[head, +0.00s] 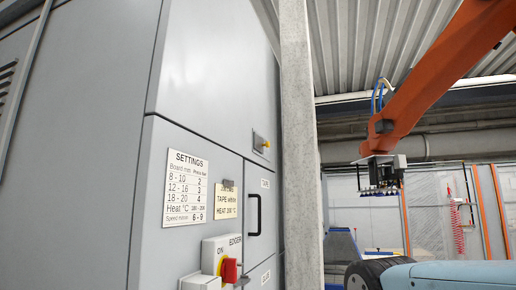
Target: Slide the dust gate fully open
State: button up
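I cannot make out a dust gate in the head view. My gripper is not in view, so its state and its distance from the gate do not show. A tall grey machine cabinet (215,62) fills the left and middle. It carries a settings plate (186,188), a smaller yellowish label (226,202) and a black handle (253,215). A red and yellow switch (229,268) sits on a box marked "EDGER" at the lower edge. A small yellow-tipped knob (262,143) is higher up on the panel.
A pale vertical post (299,130) stands right of the cabinet. An orange machine arm (430,85) with a suction head (381,174) hangs at the upper right. Behind are a clear curtain (430,205), orange uprights (481,212) and a red coiled hose (458,228).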

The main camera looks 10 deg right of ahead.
aim_at(259, 144)
jog(key=z, duration=0.15)
jog(key=k, duration=0.5)
jog(key=z, duration=1.15)
jog(key=i, duration=2)
jog(key=u, duration=1.55)
